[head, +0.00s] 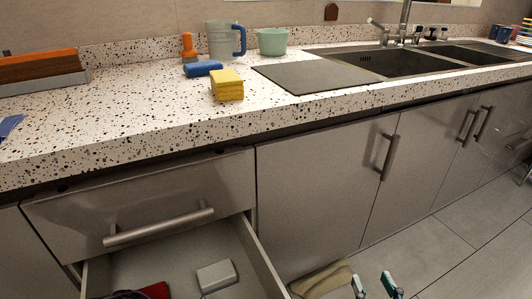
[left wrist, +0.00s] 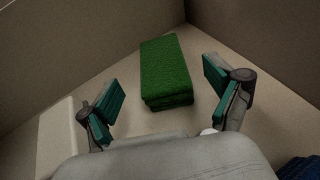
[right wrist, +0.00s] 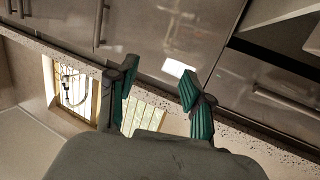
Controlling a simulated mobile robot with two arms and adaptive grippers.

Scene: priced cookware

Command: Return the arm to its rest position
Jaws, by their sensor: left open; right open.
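My right gripper (head: 374,284) is at the bottom edge of the head view, in front of the lower cabinets. In the right wrist view my right gripper (right wrist: 157,84) is open, with nothing between its fingers. My left gripper (left wrist: 160,88) is open in the left wrist view and is not visible in the head view.
An open drawer (head: 262,262) holds a grey-white block (head: 216,276) and a dark red item (head: 145,291). The speckled counter (head: 130,115) carries a yellow sponge (head: 227,86), a blue item (head: 203,69), a mug (head: 222,40) and a green bowl (head: 272,42). Grey floor (head: 450,240) is clear at right.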

